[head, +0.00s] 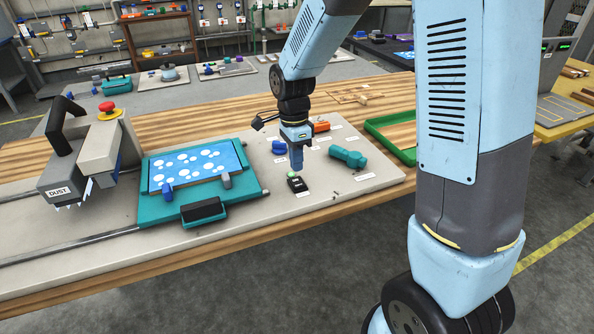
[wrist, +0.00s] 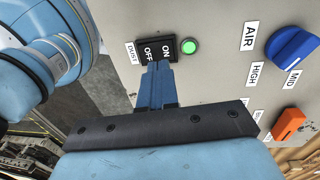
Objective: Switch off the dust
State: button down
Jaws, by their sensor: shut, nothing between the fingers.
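The dust switch (wrist: 166,44) is a black rocker marked ON and OFF, with a DUST label (wrist: 131,53) beside it on the pale panel. A green lamp (wrist: 190,47) next to it looks lit. In the head view the switch (head: 297,185) lies near the front of the panel, under my gripper. My gripper (wrist: 157,66) is shut and empty, pointing down at the switch. Its blue fingertips overlap the switch's near edge in the wrist view, by the OFF and ON words. I cannot tell whether they touch it. The rocker's tilt is unclear.
A blue knob (wrist: 292,50) labelled AIR and an orange control (wrist: 288,125) sit on the same panel. A teal handle (head: 348,157) lies to the right. A teal press plate (head: 165,211) and a grey unit marked DUST (head: 60,190) stand to the left.

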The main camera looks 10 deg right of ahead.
aim_at(294, 180)
notch_tip(294, 180, up, 10)
jog(key=w, duration=0.1)
jog(key=shift+a, duration=0.2)
dwell(0.3)
